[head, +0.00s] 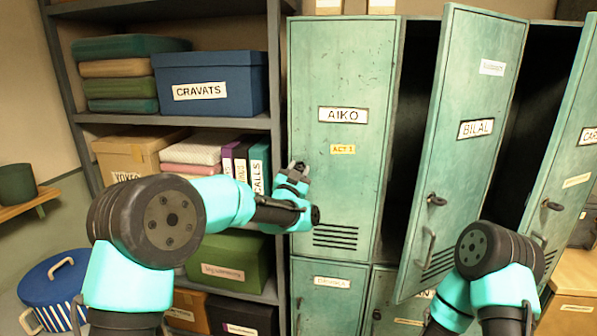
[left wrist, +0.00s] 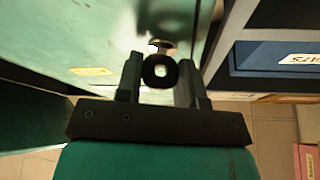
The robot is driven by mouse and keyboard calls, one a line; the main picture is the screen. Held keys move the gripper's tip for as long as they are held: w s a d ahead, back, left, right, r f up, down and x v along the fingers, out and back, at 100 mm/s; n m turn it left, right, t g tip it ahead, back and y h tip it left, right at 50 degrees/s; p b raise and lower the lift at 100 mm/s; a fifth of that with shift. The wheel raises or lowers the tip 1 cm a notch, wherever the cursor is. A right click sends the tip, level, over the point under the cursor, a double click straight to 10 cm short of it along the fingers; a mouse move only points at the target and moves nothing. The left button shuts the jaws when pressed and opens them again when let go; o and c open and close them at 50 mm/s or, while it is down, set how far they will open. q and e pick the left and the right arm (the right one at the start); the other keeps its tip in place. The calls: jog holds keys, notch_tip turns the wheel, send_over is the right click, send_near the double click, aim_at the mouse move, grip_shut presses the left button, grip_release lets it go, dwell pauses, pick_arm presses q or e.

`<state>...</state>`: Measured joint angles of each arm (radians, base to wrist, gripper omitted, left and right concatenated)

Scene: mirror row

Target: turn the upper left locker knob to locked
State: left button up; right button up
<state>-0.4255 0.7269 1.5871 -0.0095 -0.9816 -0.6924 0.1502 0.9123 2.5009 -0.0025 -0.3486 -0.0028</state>
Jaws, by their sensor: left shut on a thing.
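The upper left locker, labelled AIKO (head: 343,115), has a green door that looks closed in the head view. My left gripper (head: 299,170) is at the left edge of this door. In the left wrist view the dark, ring-shaped knob (left wrist: 160,71) sits between the two fingers of my left gripper (left wrist: 158,78), which is shut on it. In the head view the gripper mostly hides the knob, and I cannot tell which way it is turned. My right arm shows at the lower right, but its gripper is not in view.
The BILAL locker door (head: 473,130) stands ajar beside the AIKO locker, and another door (head: 575,150) stands open farther right. A shelf with a blue CRAVATS box (head: 210,84) and other boxes stands left. A striped bin (head: 55,290) is at lower left.

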pick_arm(q)
jog(key=m+g+h, duration=0.1)
jog(key=m+h, duration=0.1)
jog(key=m, duration=0.3)
jog(key=shift+a, duration=0.1)
jog(key=m+g+h, duration=0.1)
jog(key=m+g, duration=0.1)
jog(key=m, duration=0.2)
jog(key=shift+m, duration=0.3)
jog(key=m+g, duration=0.1)
jog(key=m, duration=0.2)
jog(key=m+g, duration=0.2)
jog(key=m, duration=0.2)
jog(key=shift+r, duration=0.1)
jog(key=o, duration=0.9)
jog(key=shift+o, duration=0.2)
